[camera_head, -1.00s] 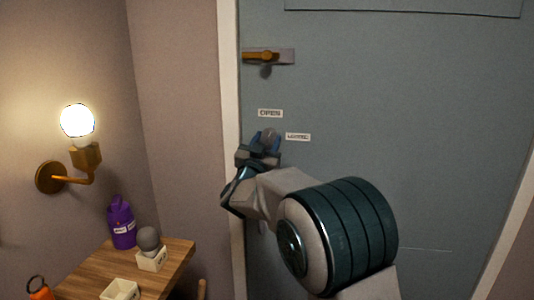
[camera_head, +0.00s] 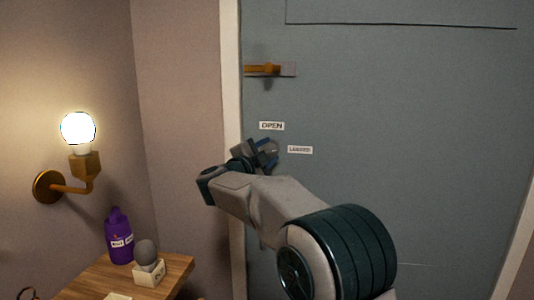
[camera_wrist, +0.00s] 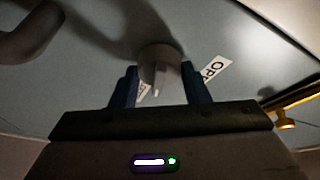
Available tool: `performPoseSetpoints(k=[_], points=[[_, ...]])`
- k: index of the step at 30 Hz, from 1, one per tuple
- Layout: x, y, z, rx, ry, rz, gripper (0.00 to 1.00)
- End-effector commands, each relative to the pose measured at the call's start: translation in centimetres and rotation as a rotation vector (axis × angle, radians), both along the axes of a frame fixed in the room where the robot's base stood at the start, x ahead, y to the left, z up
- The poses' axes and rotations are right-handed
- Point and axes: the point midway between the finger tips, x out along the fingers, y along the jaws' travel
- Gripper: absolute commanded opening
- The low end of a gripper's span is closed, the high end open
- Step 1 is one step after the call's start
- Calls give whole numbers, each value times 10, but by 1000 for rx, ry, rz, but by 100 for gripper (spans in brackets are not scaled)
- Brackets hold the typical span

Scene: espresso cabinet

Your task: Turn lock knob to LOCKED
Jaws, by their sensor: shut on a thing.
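The lock knob (camera_head: 270,146) is a small grey knob on the blue-grey door, mostly hidden by my gripper in the head view. In the wrist view the knob (camera_wrist: 160,62) stands between my two blue fingers, with its narrow grip facing me. The "OPEN" label (camera_head: 272,126) is just above the knob. The "LOCKED" label (camera_head: 300,150) is to its right. The knob's exact pointing direction is hard to tell.
A brass door handle (camera_head: 264,70) is above the knob. At the left are a lit wall lamp (camera_head: 78,130), a purple bottle (camera_head: 118,238) and a wooden table (camera_head: 185,264) bearing a white holder with a grey ball (camera_head: 146,252). The door to the right is clear.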

Motion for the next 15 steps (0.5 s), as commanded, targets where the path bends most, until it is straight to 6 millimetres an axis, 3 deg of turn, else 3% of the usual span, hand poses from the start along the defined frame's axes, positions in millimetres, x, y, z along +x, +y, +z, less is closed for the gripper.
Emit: performPoseSetpoints(k=[15], points=[[0,0,2,255,-50,0,19]])
